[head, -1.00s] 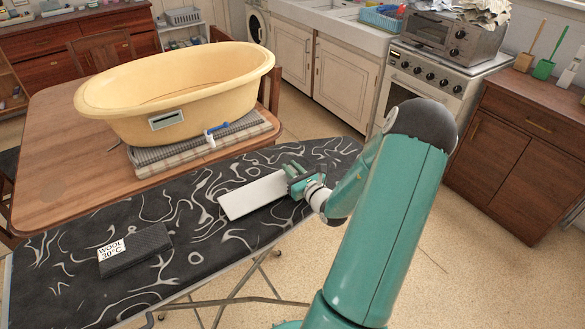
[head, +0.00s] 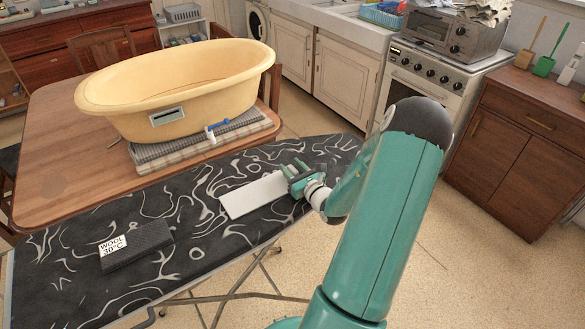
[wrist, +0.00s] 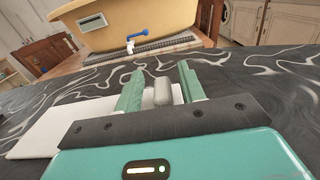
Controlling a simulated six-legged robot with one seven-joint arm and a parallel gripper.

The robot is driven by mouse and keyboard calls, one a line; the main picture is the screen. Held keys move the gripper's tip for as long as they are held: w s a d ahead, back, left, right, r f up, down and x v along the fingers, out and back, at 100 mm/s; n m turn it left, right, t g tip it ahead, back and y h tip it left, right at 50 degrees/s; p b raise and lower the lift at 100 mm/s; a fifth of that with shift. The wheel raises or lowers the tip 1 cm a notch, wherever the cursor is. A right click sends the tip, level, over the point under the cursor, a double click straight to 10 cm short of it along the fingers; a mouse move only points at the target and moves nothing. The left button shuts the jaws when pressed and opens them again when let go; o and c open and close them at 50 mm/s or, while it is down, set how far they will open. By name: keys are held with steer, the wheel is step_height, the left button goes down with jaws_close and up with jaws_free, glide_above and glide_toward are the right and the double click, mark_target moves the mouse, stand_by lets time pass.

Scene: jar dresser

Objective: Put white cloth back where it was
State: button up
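In the wrist view the cloth (wrist: 45,137) shows at the lower left, partly hidden by my gripper. My gripper (head: 294,168) is at the cloth's right end, its fingers apart and pointing away over the board.
A dark grey block with a "WOOL 30°C" label (head: 113,245) sits on the board's left part. Behind stands a wooden table (head: 60,180) with a yellow tub (head: 175,95) on folded cloths (head: 205,140). The board between label and white cloth is clear.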

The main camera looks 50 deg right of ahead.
steer(key=shift+d+r, duration=0.1)
steer(key=shift+r, duration=0.3)
steer(key=v, duration=1.2)
steer(key=shift+r, duration=0.2)
steer(key=w+a+r+n+g+y, duration=0.3)
steer(key=a+n+y, duration=0.2)
steer(key=a+n, duration=0.3)
steer(key=w+a+r+n+g+y, duration=0.25)
steer(key=a+n+y, duration=0.25)
steer(key=a, duration=0.5)
steer(key=w+a+r+n+g+y, duration=0.2)
steer(key=a+r+n+g+y, duration=0.15)
steer(key=a+n, duration=0.45)
steer(key=s+a+r+n+g+h, duration=0.55)
steer(key=s+a+n, duration=0.25)
steer(key=a+n, duration=0.45)
step_height(320, 180, up, 7)
steer(key=s+n+t+h, duration=0.1)
steer(key=n+t+h, duration=0.1)
steer(key=n, duration=0.3)
steer(key=shift+d+n+t+h, duration=0.3)
steer(key=shift+n+t+h, duration=0.05)
steer(key=shift+h, duration=0.15)
steer(key=shift+f, duration=0.1)
steer(key=shift+s, duration=0.1)
steer(key=shift+c, duration=0.8)
